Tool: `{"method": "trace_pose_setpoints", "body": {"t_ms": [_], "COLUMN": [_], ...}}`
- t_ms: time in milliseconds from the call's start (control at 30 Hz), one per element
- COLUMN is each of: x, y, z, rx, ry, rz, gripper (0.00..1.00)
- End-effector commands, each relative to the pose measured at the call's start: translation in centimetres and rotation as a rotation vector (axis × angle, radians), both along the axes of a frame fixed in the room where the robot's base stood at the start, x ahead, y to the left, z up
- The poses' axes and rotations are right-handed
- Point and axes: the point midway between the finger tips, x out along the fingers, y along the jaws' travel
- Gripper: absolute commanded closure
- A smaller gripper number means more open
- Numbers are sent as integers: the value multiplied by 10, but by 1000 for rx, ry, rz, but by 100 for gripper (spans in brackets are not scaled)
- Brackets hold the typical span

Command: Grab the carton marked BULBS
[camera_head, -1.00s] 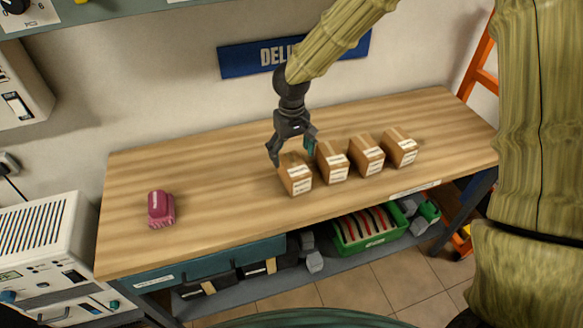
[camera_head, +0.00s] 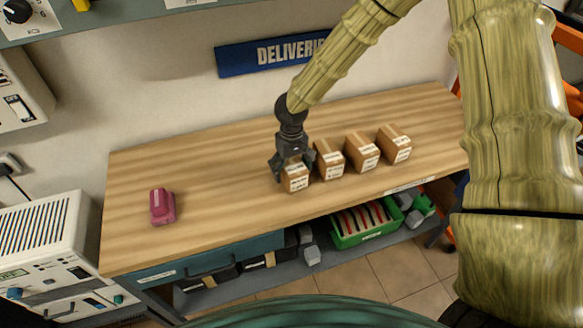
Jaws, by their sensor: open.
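Several small brown cartons with white labels stand in a row on the wooden bench (camera_head: 225,213). They are the leftmost carton (camera_head: 296,184), the second carton (camera_head: 331,166), the third carton (camera_head: 362,153) and the rightmost carton (camera_head: 396,144). The label print is too small to read, so I cannot tell which is marked BULBS. My gripper (camera_head: 294,174) is open, pointing down, with its fingers on either side of the leftmost carton's upper part. Whether the fingers touch it I cannot tell.
A pink-red object (camera_head: 162,206) sits at the bench's left. A green crate (camera_head: 362,239) and dark boxes are on the shelf below. A blue DELIVERIES sign (camera_head: 262,55) hangs on the wall. The bench between the pink-red object and the cartons is clear.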

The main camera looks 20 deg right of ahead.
Motion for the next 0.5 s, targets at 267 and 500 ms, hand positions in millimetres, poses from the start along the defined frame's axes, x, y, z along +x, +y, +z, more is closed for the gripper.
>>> {"method": "trace_pose_setpoints", "body": {"t_ms": [267,500], "x": [0,0], "y": [0,0], "z": [-17,-18], "rx": [1,0], "ry": [0,-1], "rz": [1,1], "gripper": [18,18]}}
